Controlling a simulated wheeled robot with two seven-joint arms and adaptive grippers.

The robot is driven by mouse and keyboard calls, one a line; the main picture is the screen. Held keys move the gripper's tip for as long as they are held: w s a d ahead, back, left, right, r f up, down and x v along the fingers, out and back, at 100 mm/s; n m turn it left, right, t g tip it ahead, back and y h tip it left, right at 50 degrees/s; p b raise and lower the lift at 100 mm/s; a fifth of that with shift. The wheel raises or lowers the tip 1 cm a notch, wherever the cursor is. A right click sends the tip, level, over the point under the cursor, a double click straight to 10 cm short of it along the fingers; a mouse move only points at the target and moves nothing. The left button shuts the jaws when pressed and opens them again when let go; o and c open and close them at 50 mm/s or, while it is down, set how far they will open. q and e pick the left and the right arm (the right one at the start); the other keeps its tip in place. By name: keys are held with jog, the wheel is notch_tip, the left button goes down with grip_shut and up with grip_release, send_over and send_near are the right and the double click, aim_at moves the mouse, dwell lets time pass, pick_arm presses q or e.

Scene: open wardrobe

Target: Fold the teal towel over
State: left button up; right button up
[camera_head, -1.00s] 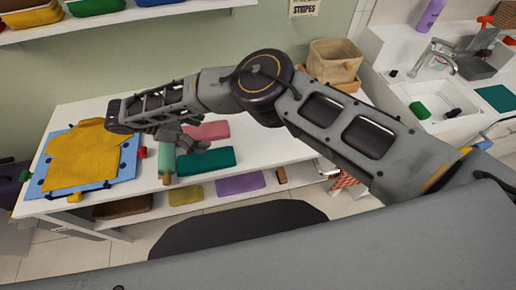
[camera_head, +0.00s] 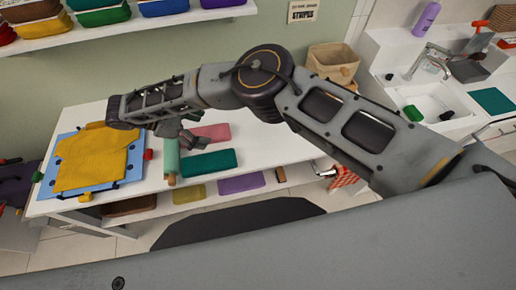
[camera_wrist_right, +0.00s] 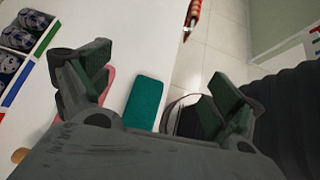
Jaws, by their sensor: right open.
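A dark teal folded towel (camera_head: 209,163) lies flat on the white table, near its front edge. It also shows in the right wrist view (camera_wrist_right: 143,104), between and beyond the fingers. Another flat teal cloth (camera_head: 492,101) lies on the counter right of the sink; I cannot tell which of the two the task names. My right gripper (camera_head: 184,138) is above the table, up and left of the folded towel. Its fingers are spread wide and empty in the wrist view (camera_wrist_right: 158,78). My left gripper is out of view.
A yellow shirt (camera_head: 95,158) lies on a blue board (camera_head: 48,180). Folded cloths sit on the shelf below. Free tabletop (camera_head: 265,140) lies to the right.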

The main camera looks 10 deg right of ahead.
notch_tip(320, 180, up, 4)
jog(key=shift+f+p, duration=0.1)
jog(key=shift+p, duration=0.95)
jog(key=shift+s, duration=0.15)
dwell(1.2)
